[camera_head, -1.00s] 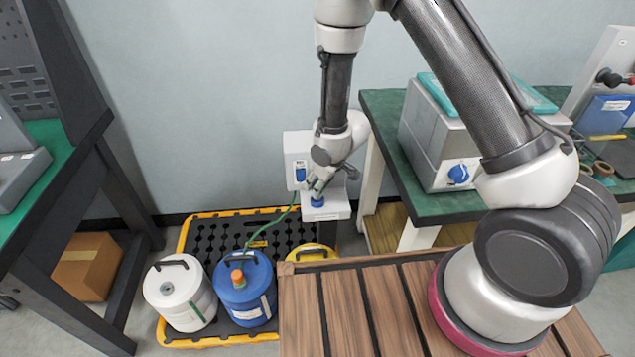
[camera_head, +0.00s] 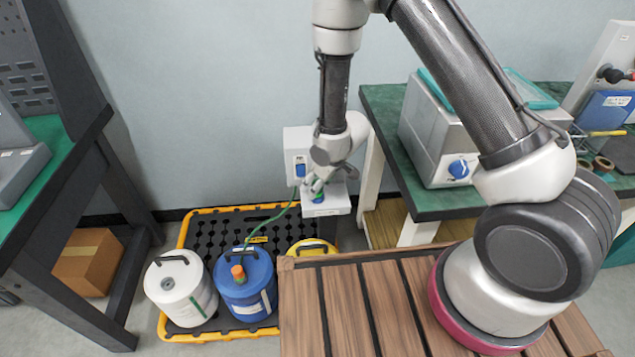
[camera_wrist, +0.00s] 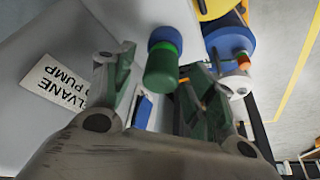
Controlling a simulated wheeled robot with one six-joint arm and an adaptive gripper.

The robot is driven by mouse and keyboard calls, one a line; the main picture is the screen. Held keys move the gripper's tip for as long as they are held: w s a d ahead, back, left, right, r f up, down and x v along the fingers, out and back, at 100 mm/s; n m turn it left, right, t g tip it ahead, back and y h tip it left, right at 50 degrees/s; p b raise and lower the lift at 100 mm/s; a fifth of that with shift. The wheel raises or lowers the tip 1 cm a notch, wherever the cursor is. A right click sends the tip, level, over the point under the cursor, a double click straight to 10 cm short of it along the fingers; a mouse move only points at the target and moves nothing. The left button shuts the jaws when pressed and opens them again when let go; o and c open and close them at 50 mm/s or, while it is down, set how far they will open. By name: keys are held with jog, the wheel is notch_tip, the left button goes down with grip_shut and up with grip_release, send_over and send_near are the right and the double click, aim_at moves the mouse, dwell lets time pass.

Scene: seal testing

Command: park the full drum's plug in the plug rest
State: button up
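A green plug (camera_wrist: 162,68) stands with its end at a blue round collar (camera_wrist: 165,38), which looks like the plug rest, on the white ledge (camera_head: 327,206) of the wall unit. In the head view the plug (camera_head: 318,197) shows as a small green piece just under my gripper (camera_head: 314,186). In the wrist view my gripper (camera_wrist: 160,62) is open, its fingers on either side of the plug with gaps between. How deep the plug sits is hidden. The blue drum (camera_head: 245,294) has an orange and green fitting on top. A white drum (camera_head: 181,290) stands left of it.
A yellow drum (camera_head: 311,247) is partly hidden behind the wooden deck (camera_head: 350,310). The drums stand on a yellow-edged black tray (camera_head: 216,222). A green hose (camera_head: 272,218) runs from the blue drum to the wall unit (camera_head: 297,146). A green bench (camera_head: 395,140) stands close on the right.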

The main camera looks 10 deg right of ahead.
jog(key=v, duration=1.2)
dwell(0.3)
